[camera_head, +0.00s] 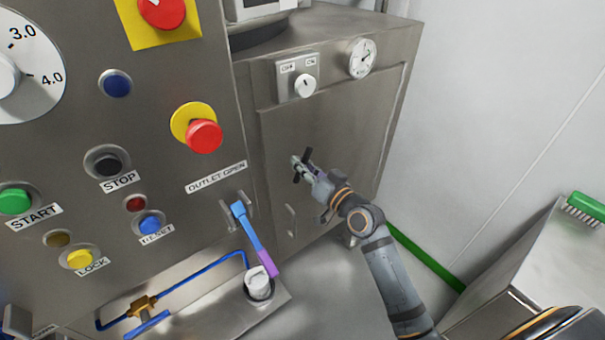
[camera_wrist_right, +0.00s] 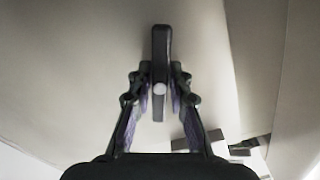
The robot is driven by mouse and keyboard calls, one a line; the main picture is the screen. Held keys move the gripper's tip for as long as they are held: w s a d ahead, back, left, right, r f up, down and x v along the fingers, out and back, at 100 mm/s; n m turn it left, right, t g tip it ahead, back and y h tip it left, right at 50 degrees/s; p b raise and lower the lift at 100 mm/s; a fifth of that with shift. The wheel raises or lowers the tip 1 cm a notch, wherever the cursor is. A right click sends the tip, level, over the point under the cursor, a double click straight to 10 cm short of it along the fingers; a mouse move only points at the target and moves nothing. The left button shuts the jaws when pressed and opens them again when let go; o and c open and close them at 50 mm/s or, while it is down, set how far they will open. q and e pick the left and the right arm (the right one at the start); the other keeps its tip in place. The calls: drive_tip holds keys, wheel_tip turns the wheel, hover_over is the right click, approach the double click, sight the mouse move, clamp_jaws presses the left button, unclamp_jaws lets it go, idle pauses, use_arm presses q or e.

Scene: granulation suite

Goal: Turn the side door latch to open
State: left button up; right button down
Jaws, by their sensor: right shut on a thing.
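The side door (camera_head: 330,130) is a grey metal panel on the cabinet, and it looks closed. Its latch (camera_head: 308,153) is a short dark bar, steeply tilted in the head view. My right gripper (camera_head: 301,168) is at the latch, shut on it. In the right wrist view the latch (camera_wrist_right: 160,45) stands upright between the two fingers of the right gripper (camera_wrist_right: 159,82), with a pale round spot at its middle. Its upper end reaches past the fingertips. The fingers cover part of it in the head view. My left gripper is not in view.
An off/on switch (camera_head: 304,85) and a round gauge (camera_head: 361,58) sit above the door. A blue outlet lever (camera_head: 247,225) with a purple end is to the left, near the control panel's buttons. A steel table (camera_head: 540,265) with a green brush (camera_head: 586,207) is at right.

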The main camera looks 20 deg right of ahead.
drive_tip(key=n+b, duration=0.3)
drive_tip(key=n, duration=0.1)
drive_tip(key=shift+f, duration=0.15)
drive_tip(key=shift+n+b, duration=0.65)
drive_tip(key=shift+n, duration=0.05)
drive_tip(key=c, duration=1.2)
unclamp_jaws()
drive_tip(key=shift+v, duration=3.8)
